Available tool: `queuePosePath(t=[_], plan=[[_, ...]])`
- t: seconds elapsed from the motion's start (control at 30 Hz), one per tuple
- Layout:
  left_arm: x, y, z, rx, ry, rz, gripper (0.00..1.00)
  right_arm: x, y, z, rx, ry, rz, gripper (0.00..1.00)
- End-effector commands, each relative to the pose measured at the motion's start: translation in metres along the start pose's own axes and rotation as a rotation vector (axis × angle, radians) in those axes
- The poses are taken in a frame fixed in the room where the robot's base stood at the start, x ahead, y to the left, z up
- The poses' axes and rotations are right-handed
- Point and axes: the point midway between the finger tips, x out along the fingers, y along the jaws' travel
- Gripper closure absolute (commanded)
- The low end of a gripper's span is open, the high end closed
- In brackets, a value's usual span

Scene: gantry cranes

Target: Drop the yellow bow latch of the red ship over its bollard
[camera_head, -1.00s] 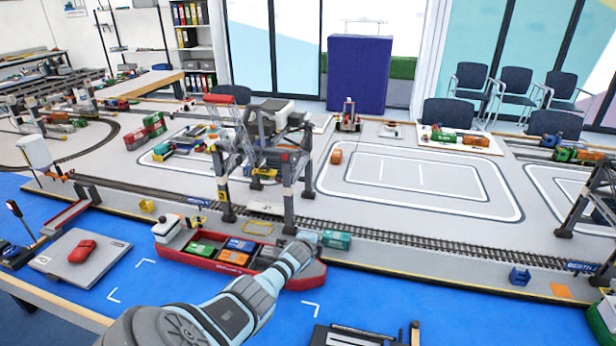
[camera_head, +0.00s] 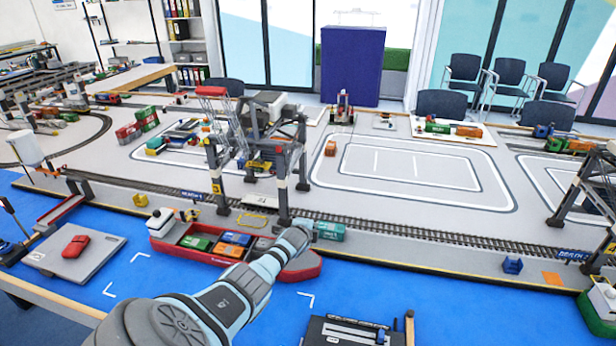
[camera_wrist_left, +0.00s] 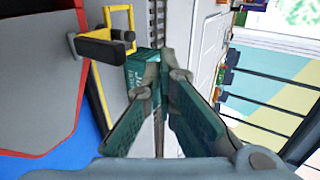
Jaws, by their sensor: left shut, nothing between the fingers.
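The red ship (camera_head: 300,272) lies along the quay with its bow to the right. There, a yellow loop, apparently the bow latch (camera_wrist_left: 131,20), stands beside a dark block (camera_wrist_left: 95,48) at the quay edge. I cannot tell whether the block is the bollard or whether the loop is around it. My left gripper (camera_wrist_left: 165,76) is shut and empty, to the right of and below the loop in that view, apart from it. My right gripper is not in view.
A teal container (camera_head: 329,231) stands on the quay just beyond my left gripper; it also shows behind the fingers (camera_wrist_left: 138,66). A gantry crane (camera_head: 280,165) straddles the rails (camera_head: 400,232). The ship carries several containers. Blue floor lies open to the right of the bow.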

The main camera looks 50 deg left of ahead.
Motion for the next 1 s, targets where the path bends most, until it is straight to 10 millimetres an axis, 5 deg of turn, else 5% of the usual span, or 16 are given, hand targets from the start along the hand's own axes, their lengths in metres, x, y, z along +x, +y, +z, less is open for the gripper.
queuePosePath(t=[0.27,0.47,0.8,1.0], plan=[[-0.005,-0.008,0.001,0.0,-0.001,0.0,1.0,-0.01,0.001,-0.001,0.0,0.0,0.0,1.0],[-0.03,-0.044,0.005,-0.002,-0.005,0.0,1.0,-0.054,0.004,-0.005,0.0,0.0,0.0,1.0],[-0.042,-0.112,0.005,-0.003,-0.004,-0.003,1.0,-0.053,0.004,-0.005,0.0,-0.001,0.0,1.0],[-0.046,-0.129,0.005,-0.003,-0.005,-0.001,1.0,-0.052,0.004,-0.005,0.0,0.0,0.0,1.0]])
